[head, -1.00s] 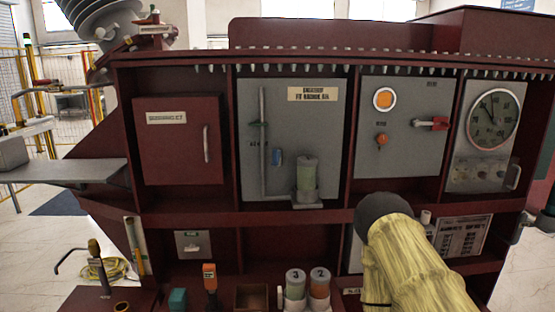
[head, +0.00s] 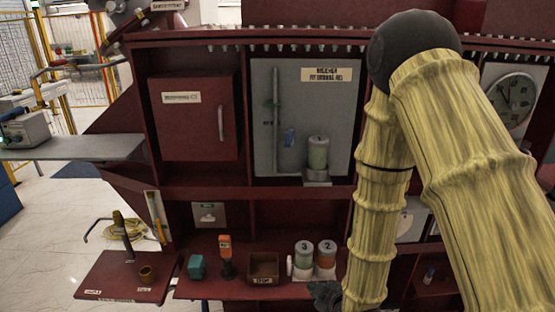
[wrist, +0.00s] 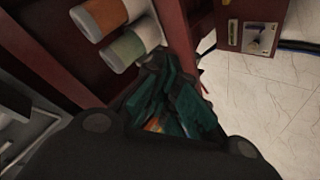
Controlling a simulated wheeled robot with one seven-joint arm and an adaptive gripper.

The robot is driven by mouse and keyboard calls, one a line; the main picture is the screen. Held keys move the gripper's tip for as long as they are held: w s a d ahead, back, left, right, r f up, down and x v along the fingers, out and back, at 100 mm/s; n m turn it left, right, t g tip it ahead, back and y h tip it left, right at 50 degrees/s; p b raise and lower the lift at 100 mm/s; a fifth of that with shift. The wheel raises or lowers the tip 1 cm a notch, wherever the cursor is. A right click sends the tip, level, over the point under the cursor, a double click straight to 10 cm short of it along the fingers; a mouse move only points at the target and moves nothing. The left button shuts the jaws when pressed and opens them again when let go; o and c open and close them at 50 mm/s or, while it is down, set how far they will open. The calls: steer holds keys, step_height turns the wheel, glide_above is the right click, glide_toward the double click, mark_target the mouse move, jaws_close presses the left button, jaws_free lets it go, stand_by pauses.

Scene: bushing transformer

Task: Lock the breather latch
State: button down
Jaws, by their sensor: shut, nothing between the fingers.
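The grey breather panel (head: 262,150) is in the upper middle bay in the head view. My gripper (head: 325,294) is low at the shelf's front, below and apart from the panel. In the wrist view its dark green fingers (wrist: 172,108) are together and empty. The breather panel is not recognisable there.
Spare canisters marked 3 (head: 303,254) and 2 (head: 326,254) stand on the lower shelf close to my gripper. A brown box (head: 263,268), an orange-topped tool (head: 226,256) and a teal block (head: 196,267) stand to their left. A red side table (head: 125,277) is further left.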

steer(key=w+a+r+n+t+y+p, duration=0.1)
steer(key=w+a+r+n+t+p, duration=0.1)
steer(key=r, duration=1)
steer(key=w+a+r+n+t+y+p, duration=0.1)
steer(key=a+r+n, duration=0.4)
steer(key=r, duration=0.7)
steer(key=w+a+r+n+t+y+p, duration=0.2)
steer(key=w+a+r+n+t, duration=0.1)
steer(key=r, duration=0.9)
steer(key=shift+w+a+r+n+t+y+p, duration=0.15)
steer(key=shift+w+r+n+t+y+p, duration=0.2)
steer(key=shift+w+n, duration=0.6)
steer(key=shift+w+m, duration=0.25)
steer(key=p+x, duration=0.5)
steer(key=x, duration=0.5)
steer(key=shift+w+d+p, duration=0.2)
steer(key=shift+d+p, duration=0.95)
steer(key=shift+d, duration=0.75)
steer(key=shift+d+f, duration=0.1)
